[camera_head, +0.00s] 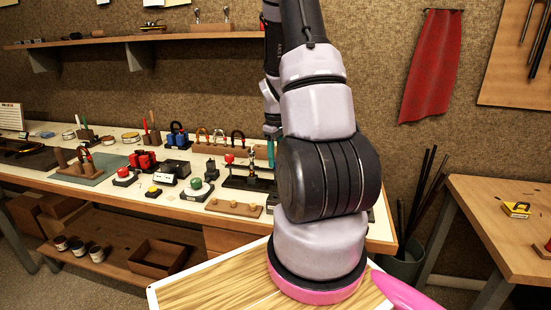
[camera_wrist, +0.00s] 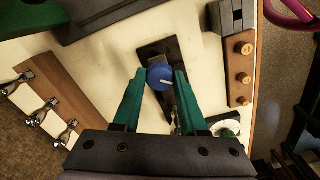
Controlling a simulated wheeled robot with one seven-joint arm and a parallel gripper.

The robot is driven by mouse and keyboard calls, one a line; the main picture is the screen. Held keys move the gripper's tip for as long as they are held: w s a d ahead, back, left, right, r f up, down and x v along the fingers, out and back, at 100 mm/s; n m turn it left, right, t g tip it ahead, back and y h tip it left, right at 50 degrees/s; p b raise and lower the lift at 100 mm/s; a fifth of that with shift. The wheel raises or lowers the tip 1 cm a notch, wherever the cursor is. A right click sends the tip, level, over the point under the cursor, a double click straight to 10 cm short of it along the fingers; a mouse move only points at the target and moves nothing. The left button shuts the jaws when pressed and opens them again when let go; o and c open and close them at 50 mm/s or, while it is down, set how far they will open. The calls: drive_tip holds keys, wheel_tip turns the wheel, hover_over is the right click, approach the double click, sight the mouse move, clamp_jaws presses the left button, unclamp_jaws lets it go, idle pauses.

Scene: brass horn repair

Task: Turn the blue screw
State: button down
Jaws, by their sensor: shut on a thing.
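The blue screw (camera_wrist: 159,75) shows in the wrist view as a round blue head with a pale mark on it, at the end of a dark base plate (camera_wrist: 158,53). My gripper (camera_wrist: 160,73) has two green fingers, one on each side of the blue head, and is shut on it. The screw's lower part is hidden under the head and between the fingers. In the head view a green finger (camera_head: 271,152) shows beside my arm, over the back bench. The blue screw is hidden behind my arm there.
In the wrist view a wooden block with several round knobs (camera_wrist: 240,78) stands right of the gripper, and a green dial (camera_wrist: 227,127) lies below it. A wooden rack with metal clips (camera_wrist: 42,105) is at left. Red and black fixtures (camera_head: 143,161) crowd the bench.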

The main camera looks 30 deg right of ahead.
drive_tip(key=m, duration=0.4)
drive_tip(key=shift+m, duration=0.3)
drive_tip(key=m, duration=0.4)
drive_tip(key=shift+m, duration=0.3)
drive_tip(key=m, duration=0.4)
drive_tip(key=shift+m, duration=0.3)
drive_tip(key=m, duration=0.4)
drive_tip(key=shift+w, duration=0.1)
drive_tip(key=m, duration=0.9)
drive_tip(key=shift+m, duration=0.3)
drive_tip(key=m, duration=0.4)
drive_tip(key=shift+w, duration=0.1)
drive_tip(key=m, duration=0.5)
